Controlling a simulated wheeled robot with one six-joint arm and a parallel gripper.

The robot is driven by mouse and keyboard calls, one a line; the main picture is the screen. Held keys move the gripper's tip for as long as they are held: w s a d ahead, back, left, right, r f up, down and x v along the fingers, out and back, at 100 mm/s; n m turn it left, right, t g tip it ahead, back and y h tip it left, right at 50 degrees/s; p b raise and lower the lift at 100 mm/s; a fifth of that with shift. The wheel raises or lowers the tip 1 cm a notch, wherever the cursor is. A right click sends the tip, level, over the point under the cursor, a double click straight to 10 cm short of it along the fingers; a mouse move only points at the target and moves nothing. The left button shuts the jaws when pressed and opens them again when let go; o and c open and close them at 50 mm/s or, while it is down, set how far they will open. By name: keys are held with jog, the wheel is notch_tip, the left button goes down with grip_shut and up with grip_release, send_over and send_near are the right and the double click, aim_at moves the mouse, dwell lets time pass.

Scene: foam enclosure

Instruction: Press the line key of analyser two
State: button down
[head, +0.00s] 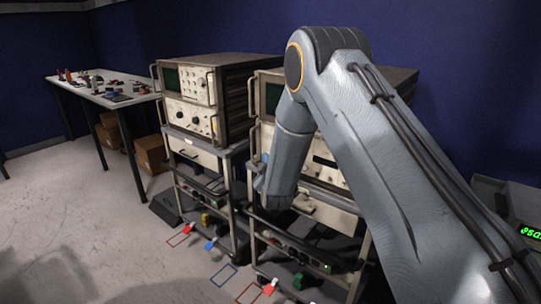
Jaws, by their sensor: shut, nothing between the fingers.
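Two analysers stand side by side on wheeled trolleys, each a stack of beige instruments with a dark screen. The left analyser (190,88) shows its screen, knobs and small keys clearly. The right analyser (265,88) is largely covered by my arm, with part of its upper left face and some lower controls showing. No number label is legible, so I cannot tell which is analyser two. I cannot pick out the line key. My arm's wrist hangs in front of the right analyser, and my gripper's fingers are hidden behind it.
A table (105,88) with small objects stands at the left, with cardboard boxes (150,152) beneath. Red and blue outlines and coloured wheel blocks (270,287) lie at the trolleys' feet. The floor at front left is clear. A green lit display (531,233) is at the right edge.

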dwell(0.5)
jog(key=shift+w+d, duration=0.3)
jog(key=shift+w, duration=0.1)
jog(key=shift+w+d, duration=0.1)
jog(key=shift+w, duration=0.05)
dwell(0.4)
jog(key=shift+s+a, duration=0.4)
jog(key=shift+s, duration=0.1)
jog(key=shift+s+a, duration=0.1)
jog(key=s+a, duration=0.1)
jog(key=s, duration=0.1)
jog(key=s+a+p, duration=0.1)
jog(key=s+a, duration=0.1)
jog(key=shift+s+a, duration=0.25)
jog(key=shift+s, duration=0.05)
dwell(0.4)
